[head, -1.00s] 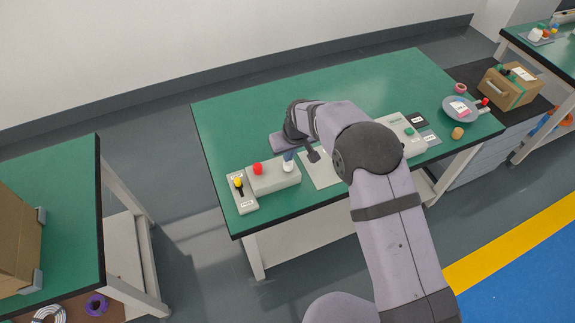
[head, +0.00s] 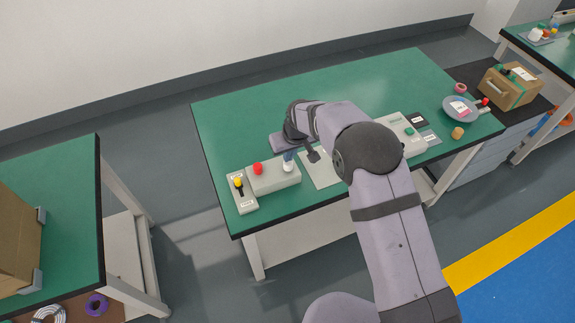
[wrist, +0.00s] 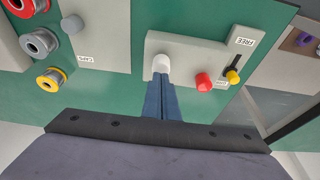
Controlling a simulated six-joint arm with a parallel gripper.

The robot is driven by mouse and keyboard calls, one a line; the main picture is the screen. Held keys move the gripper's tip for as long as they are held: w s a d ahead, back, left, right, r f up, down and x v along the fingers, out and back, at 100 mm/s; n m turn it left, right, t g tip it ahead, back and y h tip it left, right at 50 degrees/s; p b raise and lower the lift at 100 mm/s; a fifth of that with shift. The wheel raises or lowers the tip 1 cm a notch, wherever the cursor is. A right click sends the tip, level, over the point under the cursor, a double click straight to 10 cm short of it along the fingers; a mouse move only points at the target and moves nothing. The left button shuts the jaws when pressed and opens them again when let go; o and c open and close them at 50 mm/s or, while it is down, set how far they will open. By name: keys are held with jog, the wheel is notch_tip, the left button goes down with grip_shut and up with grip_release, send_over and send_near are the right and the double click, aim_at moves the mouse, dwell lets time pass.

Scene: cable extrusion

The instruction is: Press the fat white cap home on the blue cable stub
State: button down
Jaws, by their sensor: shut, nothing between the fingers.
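The fat white cap (head: 288,167) stands upright at the right end of a pale block (head: 273,181). It also shows in the wrist view (wrist: 161,63), just beyond my fingertips. My gripper (head: 288,156) is shut and empty, its blue-grey fingers pointing down directly over the cap. In the wrist view the closed fingertips (wrist: 160,82) overlap the cap's near edge; they look to be at its top, but I cannot tell whether they press on it. The blue cable stub is not visible; the cap and fingers hide that spot.
A red cap (head: 258,168) stands on the same block. Left of it is a lever plate with a yellow knob (head: 239,182), labelled FREE at one end.

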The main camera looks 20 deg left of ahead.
aim_at(288, 164)
jog(key=shift+f+b, duration=0.65)
jog(key=shift+f, duration=0.35)
dwell(0.9)
jog(key=shift+r, duration=0.1)
jog(key=shift+r+p, duration=2.1)
jog(key=shift+r, duration=1.4)
